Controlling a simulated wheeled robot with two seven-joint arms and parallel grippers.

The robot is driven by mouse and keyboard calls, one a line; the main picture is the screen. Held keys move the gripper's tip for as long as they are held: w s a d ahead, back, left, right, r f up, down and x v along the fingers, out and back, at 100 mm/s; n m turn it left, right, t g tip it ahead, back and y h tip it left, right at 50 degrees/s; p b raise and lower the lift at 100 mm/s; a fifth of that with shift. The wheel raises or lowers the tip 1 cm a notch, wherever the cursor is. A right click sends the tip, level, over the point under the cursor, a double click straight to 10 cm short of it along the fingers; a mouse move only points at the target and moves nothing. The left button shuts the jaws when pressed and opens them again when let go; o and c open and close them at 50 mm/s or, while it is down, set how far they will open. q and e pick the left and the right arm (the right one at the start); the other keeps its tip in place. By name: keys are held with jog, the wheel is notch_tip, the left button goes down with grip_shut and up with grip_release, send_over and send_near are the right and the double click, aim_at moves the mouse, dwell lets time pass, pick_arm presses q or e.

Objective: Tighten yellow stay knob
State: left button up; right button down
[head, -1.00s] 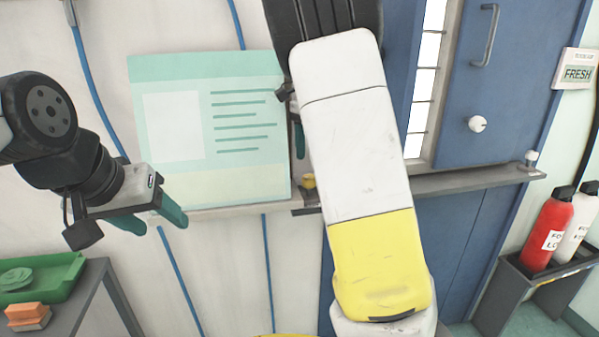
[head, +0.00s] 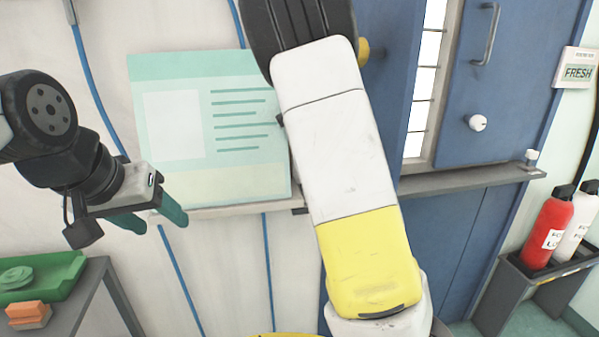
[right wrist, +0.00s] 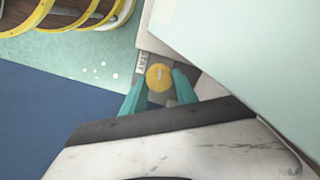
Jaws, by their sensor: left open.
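The yellow stay knob (right wrist: 159,77) is a round knob with a pale mark, set on a grey plate beside a "STAY" label (right wrist: 146,64) in the right wrist view. My right gripper (right wrist: 160,83) points at it, its teal fingers apart with one tip to each side of the knob. I see no clear contact, and the depth is hard to judge. In the head view, my right arm hides its own gripper and the stay knob. My left gripper (head: 150,217) is open and empty in front of the pale wall, at the left.
A green poster (head: 215,125) hangs on the wall. A grey sill (head: 470,180) runs across the blue door (head: 500,100). Another yellow round thing (head: 363,50) shows beside my right arm. A green tray (head: 40,275) lies at lower left; red and white bottles (head: 548,228) stand at right.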

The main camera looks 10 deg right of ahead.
jog(key=shift+m, duration=0.8)
jog(key=c, duration=0.9)
grip_release()
jog(key=shift+c, duration=0.2)
jog(key=shift+r, duration=0.1)
notch_tip(320, 180, up, 8)
jog(key=shift+f, duration=0.25)
jog(key=shift+r, duration=0.1)
